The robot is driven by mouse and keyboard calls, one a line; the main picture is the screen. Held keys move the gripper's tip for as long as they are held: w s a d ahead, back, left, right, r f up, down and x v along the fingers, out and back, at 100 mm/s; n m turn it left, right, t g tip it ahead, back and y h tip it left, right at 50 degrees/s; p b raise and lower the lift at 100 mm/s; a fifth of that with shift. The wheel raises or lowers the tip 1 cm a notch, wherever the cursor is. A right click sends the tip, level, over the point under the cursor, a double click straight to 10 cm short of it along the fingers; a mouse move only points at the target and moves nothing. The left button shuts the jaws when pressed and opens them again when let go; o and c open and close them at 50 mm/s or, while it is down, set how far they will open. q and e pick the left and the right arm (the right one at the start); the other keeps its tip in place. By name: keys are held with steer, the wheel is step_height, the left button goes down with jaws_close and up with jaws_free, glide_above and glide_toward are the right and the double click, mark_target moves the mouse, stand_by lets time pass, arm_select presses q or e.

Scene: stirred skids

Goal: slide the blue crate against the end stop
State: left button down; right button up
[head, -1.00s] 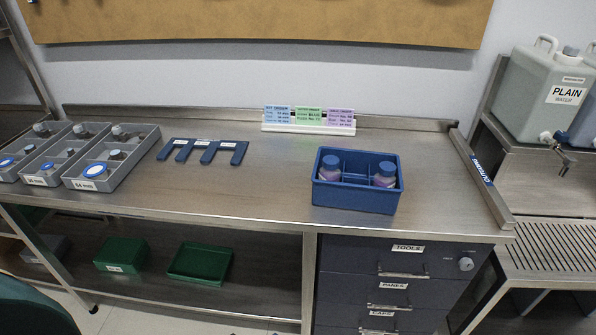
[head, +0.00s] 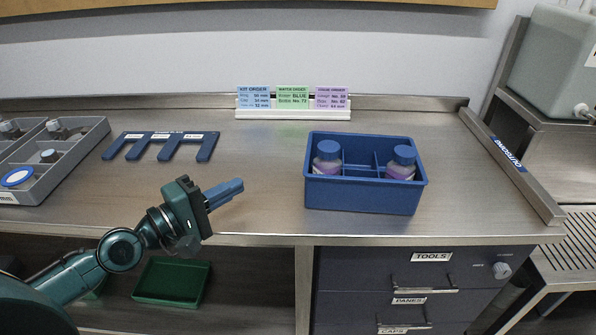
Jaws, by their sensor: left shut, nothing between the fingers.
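The blue crate (head: 362,196) stands upright on the steel bench, right of the middle. It has dividers and holds two bottles with blue caps, a left one (head: 327,157) and a right one (head: 401,162). The end stop (head: 512,165) is the raised metal rail at the bench's right end, labelled "OUTGOING". A clear gap of bench lies between crate and rail. My left gripper (head: 238,186) is shut and empty, over the bench's front part. It is left of the crate, apart from it, with its fingers pointing right. My right gripper is not in view.
A dark blue slotted plate (head: 163,146) and grey trays (head: 62,165) lie on the left of the bench. A card stand (head: 293,114) stands at the back edge. Drawers (head: 405,281) are below the crate. The bench right of the crate is free.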

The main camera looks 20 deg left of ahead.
arm_select(q)
steer(key=shift+w+d+r+p, duration=0.2)
steer(key=shift+w+r+p, duration=0.15)
steer(key=shift+p, duration=0.05)
steer(key=p+x, duration=0.3)
steer(key=x, duration=0.6)
steer(key=shift+s+d+f, duration=0.1)
steer(key=shift+s+f, duration=0.05)
steer(key=shift+w+d+p, duration=0.25)
steer(key=shift+d+p, duration=0.75)
steer(key=shift+d, duration=0.15)
steer(key=shift+w+d+f, duration=0.1)
steer(key=shift+d, duration=0.25)
steer(key=shift+w+d+f, duration=0.1)
steer(key=shift+d+f, duration=0.05)
steer(key=shift+d, duration=0.2)
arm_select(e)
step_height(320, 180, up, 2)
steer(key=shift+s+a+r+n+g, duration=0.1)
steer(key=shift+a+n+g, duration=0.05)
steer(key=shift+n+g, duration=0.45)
arm_select(q)
steer(key=shift+w, duration=0.1)
